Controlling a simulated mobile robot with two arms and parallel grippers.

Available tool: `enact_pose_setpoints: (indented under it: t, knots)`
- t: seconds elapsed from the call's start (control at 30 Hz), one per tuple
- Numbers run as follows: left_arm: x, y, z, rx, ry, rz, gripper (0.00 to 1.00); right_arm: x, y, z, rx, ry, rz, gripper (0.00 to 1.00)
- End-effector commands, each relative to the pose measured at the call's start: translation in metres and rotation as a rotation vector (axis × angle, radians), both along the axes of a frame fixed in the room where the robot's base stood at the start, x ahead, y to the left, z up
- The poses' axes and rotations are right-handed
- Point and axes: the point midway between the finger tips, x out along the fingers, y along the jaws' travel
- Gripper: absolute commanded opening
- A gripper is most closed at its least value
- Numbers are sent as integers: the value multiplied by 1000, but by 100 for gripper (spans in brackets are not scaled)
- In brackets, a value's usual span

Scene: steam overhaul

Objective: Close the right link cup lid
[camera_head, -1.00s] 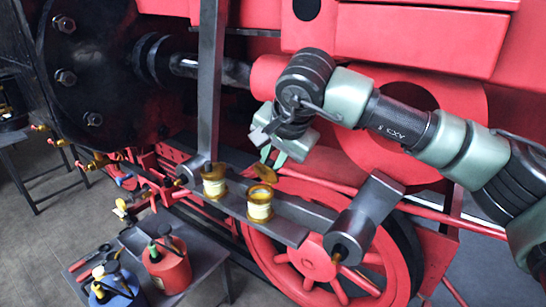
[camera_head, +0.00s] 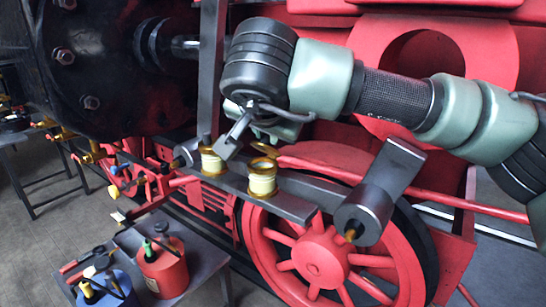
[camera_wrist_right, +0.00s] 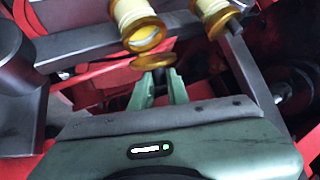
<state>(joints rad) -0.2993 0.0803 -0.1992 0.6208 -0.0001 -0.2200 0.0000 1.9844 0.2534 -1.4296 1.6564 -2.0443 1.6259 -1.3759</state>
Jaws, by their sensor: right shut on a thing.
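The right link cup (camera_head: 262,181), a pale cylinder with gold rims, stands on the dark link bar. Its round gold lid (camera_wrist_right: 153,62) is raised beside the open rim, and it also shows tilted above the cup in the head view (camera_head: 265,150). My right gripper (camera_wrist_right: 157,76) is shut on the lid at its near edge. In the head view the wrist and forearm hide most of the fingers. The left link cup (camera_head: 212,161) stands to the left on the same bar and also shows in the wrist view (camera_wrist_right: 218,18). My left gripper is out of view.
A grey upright bar (camera_head: 209,70) rises just behind the left cup. A grey crank arm (camera_head: 380,190) stands right of the right cup. The red spoked wheel (camera_head: 318,255) lies below. A small table holds a red oil can (camera_head: 163,272) and a blue can (camera_head: 105,290).

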Motion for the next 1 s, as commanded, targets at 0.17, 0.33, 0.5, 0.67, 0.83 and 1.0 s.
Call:
enact_pose_setpoints:
  t: [0.17, 0.33, 0.5, 0.67, 0.83, 1.0]
  knots:
    - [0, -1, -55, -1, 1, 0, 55, -10, 7, -18, -103, -142, 3, 0]
    - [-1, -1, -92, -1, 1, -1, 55, -17, 12, -25, -199, -270, 2, 0]
    - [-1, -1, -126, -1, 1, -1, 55, -22, 16, -31, -284, -388, 1, 0]
    - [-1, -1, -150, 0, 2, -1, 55, -26, 19, -36, -351, -478, 2, 0]
    - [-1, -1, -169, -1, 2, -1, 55, -28, 20, -39, -402, -548, 2, 0]
    - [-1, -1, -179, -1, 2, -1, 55, -29, 21, -40, -433, -591, 3, 0]
